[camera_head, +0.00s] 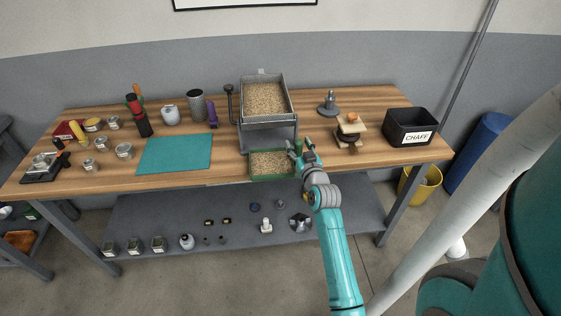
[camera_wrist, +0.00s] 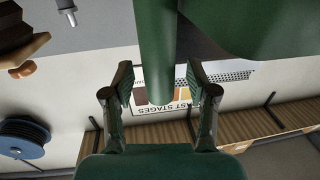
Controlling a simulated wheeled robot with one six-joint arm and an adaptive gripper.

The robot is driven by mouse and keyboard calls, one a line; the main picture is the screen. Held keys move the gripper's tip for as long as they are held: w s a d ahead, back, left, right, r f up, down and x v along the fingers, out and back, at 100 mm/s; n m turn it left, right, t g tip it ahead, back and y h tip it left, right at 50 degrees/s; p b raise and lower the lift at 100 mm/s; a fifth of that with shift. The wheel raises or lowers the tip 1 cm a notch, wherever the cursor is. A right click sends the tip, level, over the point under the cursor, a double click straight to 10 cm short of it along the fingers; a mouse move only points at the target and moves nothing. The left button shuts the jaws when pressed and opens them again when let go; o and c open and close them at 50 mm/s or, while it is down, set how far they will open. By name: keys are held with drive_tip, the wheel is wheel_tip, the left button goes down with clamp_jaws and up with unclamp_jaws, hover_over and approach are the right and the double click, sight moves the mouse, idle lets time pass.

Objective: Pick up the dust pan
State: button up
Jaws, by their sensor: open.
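No thing in view is plainly marked as a dust pan. A green pan-like tray (camera_head: 272,178) holding tan grains sits at the table's front edge, below the metal hopper. My gripper (camera_head: 303,151) is at its right side in the head view. In the wrist view, a green round bar like a handle (camera_wrist: 155,45) runs between the fingertips of my gripper (camera_wrist: 160,85), with a gap on both sides. A larger green body (camera_wrist: 245,25) fills the upper right. I cannot tell for certain whether these green parts belong to the tray. My gripper is open and holds nothing.
The metal hopper of grains (camera_head: 290,119) stands behind the tray. A wooden-topped item (camera_head: 350,122), a metal tamper-like tool (camera_head: 329,103) and a black CHAFF bin (camera_head: 409,127) are to the right. A teal mat (camera_head: 174,154) lies left. Several small items stand on the lower shelf (camera_head: 190,215).

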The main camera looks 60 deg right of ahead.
clamp_jaws()
drive_tip(key=shift+r, duration=0.15)
